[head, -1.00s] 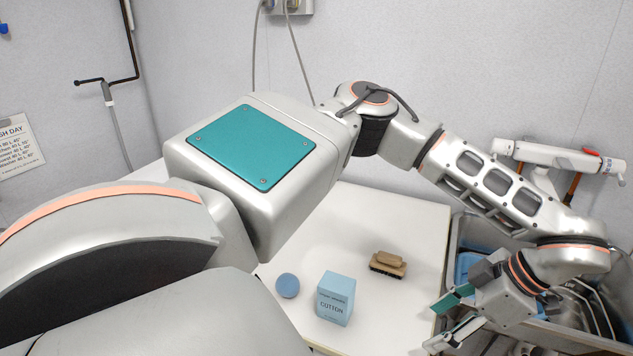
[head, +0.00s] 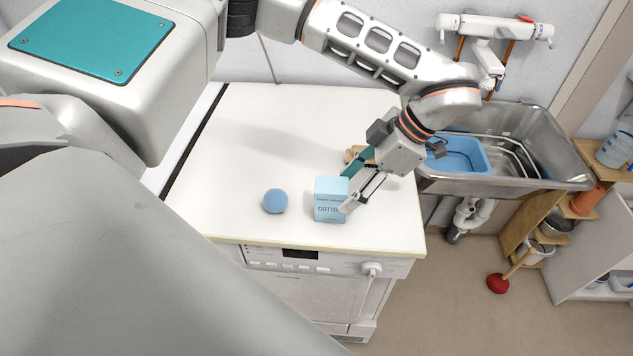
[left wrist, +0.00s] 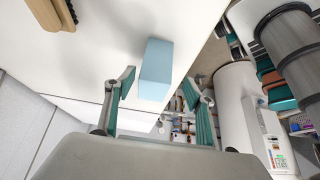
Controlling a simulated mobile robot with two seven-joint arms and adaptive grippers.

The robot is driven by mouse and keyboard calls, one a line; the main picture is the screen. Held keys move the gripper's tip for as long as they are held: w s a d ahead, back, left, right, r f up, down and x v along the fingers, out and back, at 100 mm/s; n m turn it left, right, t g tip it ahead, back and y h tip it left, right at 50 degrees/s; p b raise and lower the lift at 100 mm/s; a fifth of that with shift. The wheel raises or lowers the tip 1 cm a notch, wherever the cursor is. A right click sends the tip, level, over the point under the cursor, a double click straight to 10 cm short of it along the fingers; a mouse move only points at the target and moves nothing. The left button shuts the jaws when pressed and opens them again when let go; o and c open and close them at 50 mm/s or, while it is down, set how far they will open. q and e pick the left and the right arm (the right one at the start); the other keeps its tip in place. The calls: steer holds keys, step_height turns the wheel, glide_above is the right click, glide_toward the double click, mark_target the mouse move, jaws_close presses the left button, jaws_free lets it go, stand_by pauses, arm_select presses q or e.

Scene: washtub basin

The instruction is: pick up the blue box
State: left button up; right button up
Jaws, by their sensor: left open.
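The light blue box (head: 330,201), with "COTTON" printed on its front, stands upright on the white worktop (head: 230,150) near its front edge. My left gripper (head: 350,188) reaches down from the upper right to the box's right side, with its fingers spread. In the left wrist view the box (left wrist: 156,70) shows beyond and between the two open fingers of the gripper (left wrist: 160,88). I cannot tell whether a finger touches it. My right gripper is not seen.
A metal sink (head: 550,170) holding a blue basin (head: 462,155) is at the right.

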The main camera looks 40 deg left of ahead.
mark_target(331, 203)
arm_select(q)
steer(key=shift+x, duration=0.95)
steer(key=shift+w+p+x, duration=0.15)
steer(key=shift+p+x, duration=0.2)
steer(key=shift+x, duration=1.15)
steer(key=shift+w+p+x, duration=0.15)
steer(key=shift+p+x, duration=0.15)
steer(key=shift+x, duration=1.15)
steer(key=shift+a, duration=0.15)
steer(key=c, duration=1.3)
